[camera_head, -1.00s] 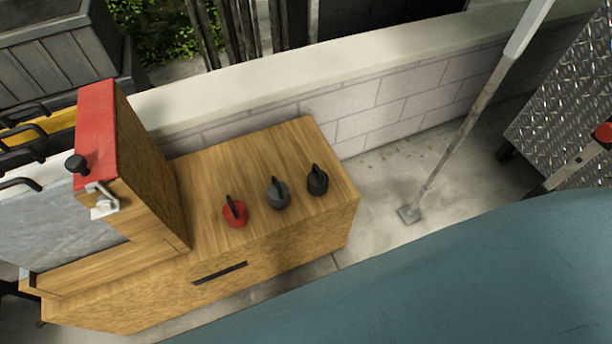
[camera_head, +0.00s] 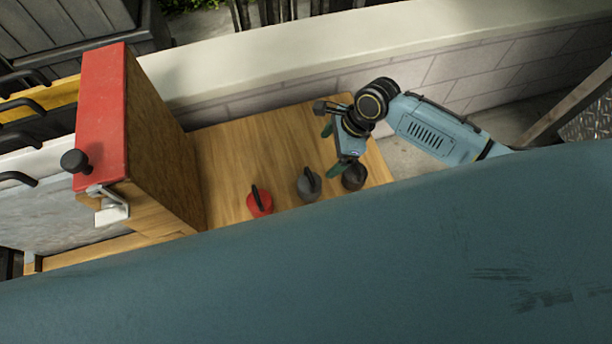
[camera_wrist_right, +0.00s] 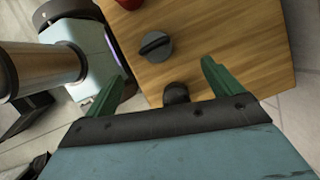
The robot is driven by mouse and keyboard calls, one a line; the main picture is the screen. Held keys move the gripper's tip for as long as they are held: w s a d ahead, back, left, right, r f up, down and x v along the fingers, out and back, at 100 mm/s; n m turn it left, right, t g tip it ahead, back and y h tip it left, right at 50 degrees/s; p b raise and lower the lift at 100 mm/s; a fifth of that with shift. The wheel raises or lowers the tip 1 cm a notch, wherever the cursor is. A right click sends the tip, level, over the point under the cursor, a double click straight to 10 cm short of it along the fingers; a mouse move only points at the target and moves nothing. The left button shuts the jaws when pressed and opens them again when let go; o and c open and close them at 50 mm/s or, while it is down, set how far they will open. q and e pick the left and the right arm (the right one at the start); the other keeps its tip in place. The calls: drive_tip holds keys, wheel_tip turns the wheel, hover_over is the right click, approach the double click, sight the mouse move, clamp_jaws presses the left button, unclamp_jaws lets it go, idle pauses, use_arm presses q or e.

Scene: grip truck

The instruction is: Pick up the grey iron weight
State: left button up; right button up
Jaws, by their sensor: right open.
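The grey iron weight (camera_head: 309,188) stands on the wooden cabinet top, between a red weight (camera_head: 260,204) and a black weight (camera_head: 353,179). Each has a dark handle on top. My right gripper (camera_head: 333,149) is open and empty, above the cabinet at the right, and partly covers the black weight. In the right wrist view the grey weight (camera_wrist_right: 155,47) lies just beyond the gap between the green fingertips (camera_wrist_right: 162,70). The black weight (camera_wrist_right: 176,92) shows between the fingers close to the palm, and the red weight (camera_wrist_right: 130,3) is cut off at the top. My left gripper is not in view.
A tall red-topped wooden box (camera_head: 105,120) with a black knob rises left of the weights. A low pale wall (camera_head: 300,68) runs behind the cabinet (camera_head: 225,160). Bare wood surrounds the weights. A large blue-grey surface covers the lower part of the head view.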

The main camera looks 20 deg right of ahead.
drive_tip(key=b+x, duration=0.1)
drive_tip(key=x, duration=0.2)
drive_tip(key=b+x, duration=0.2)
drive_tip(key=x, duration=0.2)
drive_tip(key=s+d+b+x, duration=0.1)
drive_tip(key=b+x, duration=0.1)
drive_tip(key=x, duration=0.1)
drive_tip(key=shift+s+a+f, duration=0.1)
drive_tip(key=shift+a+f, duration=0.05)
drive_tip(key=shift+f, duration=0.45)
drive_tip(key=shift+a+f, duration=0.2)
drive_tip(key=shift+f, duration=0.3)
drive_tip(key=b+x, duration=0.3)
drive_tip(key=shift+a+f, duration=0.1)
drive_tip(key=shift+f, duration=0.3)
drive_tip(key=shift+a+f, duration=0.15)
drive_tip(key=shift+f, duration=0.15)
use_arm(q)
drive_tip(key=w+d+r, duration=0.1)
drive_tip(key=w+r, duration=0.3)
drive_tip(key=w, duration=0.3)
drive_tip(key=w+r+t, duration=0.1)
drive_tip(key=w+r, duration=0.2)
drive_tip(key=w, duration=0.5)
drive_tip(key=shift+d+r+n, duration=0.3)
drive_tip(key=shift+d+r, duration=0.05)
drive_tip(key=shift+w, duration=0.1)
